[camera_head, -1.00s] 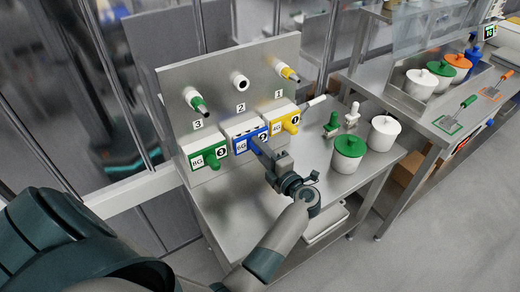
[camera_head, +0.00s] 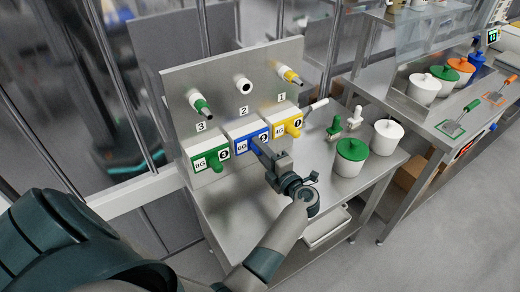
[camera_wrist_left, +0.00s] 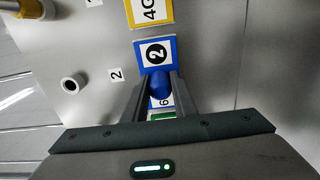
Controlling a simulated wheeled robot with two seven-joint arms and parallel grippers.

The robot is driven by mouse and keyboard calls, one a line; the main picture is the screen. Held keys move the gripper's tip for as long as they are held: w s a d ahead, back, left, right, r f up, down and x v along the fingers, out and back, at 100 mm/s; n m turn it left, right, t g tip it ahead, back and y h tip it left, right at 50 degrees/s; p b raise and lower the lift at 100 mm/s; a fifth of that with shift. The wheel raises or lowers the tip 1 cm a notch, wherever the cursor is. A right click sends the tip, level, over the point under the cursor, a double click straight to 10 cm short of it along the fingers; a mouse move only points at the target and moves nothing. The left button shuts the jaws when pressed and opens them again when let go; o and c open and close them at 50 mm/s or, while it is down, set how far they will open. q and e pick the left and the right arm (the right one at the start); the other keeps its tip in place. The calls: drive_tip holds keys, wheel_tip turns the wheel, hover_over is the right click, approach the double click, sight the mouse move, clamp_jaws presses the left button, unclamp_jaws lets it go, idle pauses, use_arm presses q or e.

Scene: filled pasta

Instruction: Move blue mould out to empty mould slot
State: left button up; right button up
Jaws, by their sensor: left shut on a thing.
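The blue mould (camera_head: 240,140) sits in slot 2 of the metal stand, between the green mould (camera_head: 209,158) in slot 3 and the yellow mould (camera_head: 285,125) in slot 1. My left gripper (camera_head: 262,152) is shut on the blue mould's handle. In the left wrist view the fingers (camera_wrist_left: 158,92) flank the blue knob (camera_wrist_left: 159,84), just by the label "2". The upper peg above slot 2 (camera_head: 243,85) is a bare white ring with a dark hole; the pegs beside it carry a green tip (camera_head: 201,106) and a yellow tip (camera_head: 289,75). My right gripper is not in view.
A green-lidded white pot (camera_head: 350,157), a white pot (camera_head: 385,137) and small green and white pieces (camera_head: 335,126) stand right of the stand on the metal table (camera_head: 237,208). A second bench (camera_head: 425,118) with lidded pots stands further right.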

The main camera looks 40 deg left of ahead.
use_arm(q)
drive_tip(key=shift+w+a+r, duration=0.15)
drive_tip(key=shift+a+r, duration=0.05)
drive_tip(key=shift+r, duration=0.15)
idle(0.5)
drive_tip(key=o, duration=1.1)
drive_tip(key=shift+o, duration=0.2)
drive_tip(key=shift+f, duration=0.1)
drive_tip(key=shift+f, duration=0.25)
drive_tip(key=shift+o, duration=0.9)
drive_tip(key=shift+d, duration=0.1)
